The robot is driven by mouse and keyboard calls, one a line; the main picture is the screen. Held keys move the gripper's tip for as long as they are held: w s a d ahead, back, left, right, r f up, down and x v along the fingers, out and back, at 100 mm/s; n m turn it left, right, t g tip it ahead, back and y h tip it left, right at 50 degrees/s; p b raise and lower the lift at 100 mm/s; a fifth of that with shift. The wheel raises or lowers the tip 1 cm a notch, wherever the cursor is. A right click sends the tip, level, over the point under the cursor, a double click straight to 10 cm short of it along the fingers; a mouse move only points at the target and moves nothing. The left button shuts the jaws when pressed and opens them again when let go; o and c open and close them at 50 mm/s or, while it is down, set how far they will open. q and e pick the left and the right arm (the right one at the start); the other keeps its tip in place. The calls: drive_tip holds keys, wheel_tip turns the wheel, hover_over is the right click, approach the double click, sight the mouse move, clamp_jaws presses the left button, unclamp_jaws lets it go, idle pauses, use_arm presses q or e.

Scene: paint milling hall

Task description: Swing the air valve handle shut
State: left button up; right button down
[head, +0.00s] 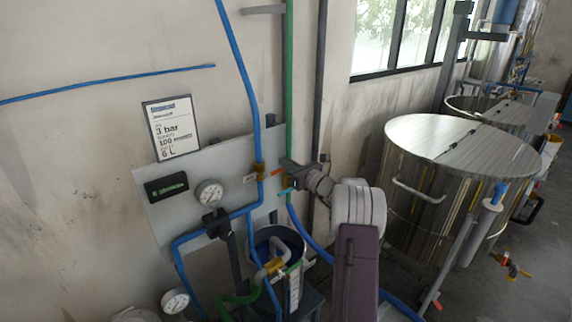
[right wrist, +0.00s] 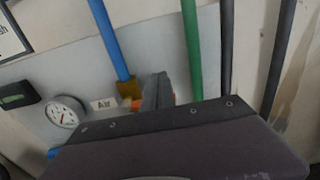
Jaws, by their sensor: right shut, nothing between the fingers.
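The blue air pipe (head: 243,85) runs down the wall panel to a brass valve body (head: 260,170). The valve's orange handle (head: 277,173) sticks out to the right of it, across the pipe's line. In the right wrist view the brass valve (right wrist: 130,88) is beside the "Air" label (right wrist: 104,103), and orange of the handle (right wrist: 138,104) shows at both sides of my fingers. My right gripper (head: 287,164) is shut and empty, its tips close to the handle. I cannot tell if they touch it. The fingers hide the handle's middle. My left gripper is not in view.
A green pipe (head: 288,90) and a grey pipe (head: 319,80) run close beside the valve. A teal handle (head: 285,191) is just below my right gripper. A gauge (head: 209,193) and a black display (head: 166,187) are on the panel. A steel tank (head: 430,190) stands right.

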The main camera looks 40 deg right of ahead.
drive_tip(key=s+b, duration=0.2)
drive_tip(key=s, duration=0.7)
drive_tip(key=shift+d+b, duration=0.35)
drive_tip(key=shift+b, duration=0.05)
drive_tip(key=shift+w, duration=0.1)
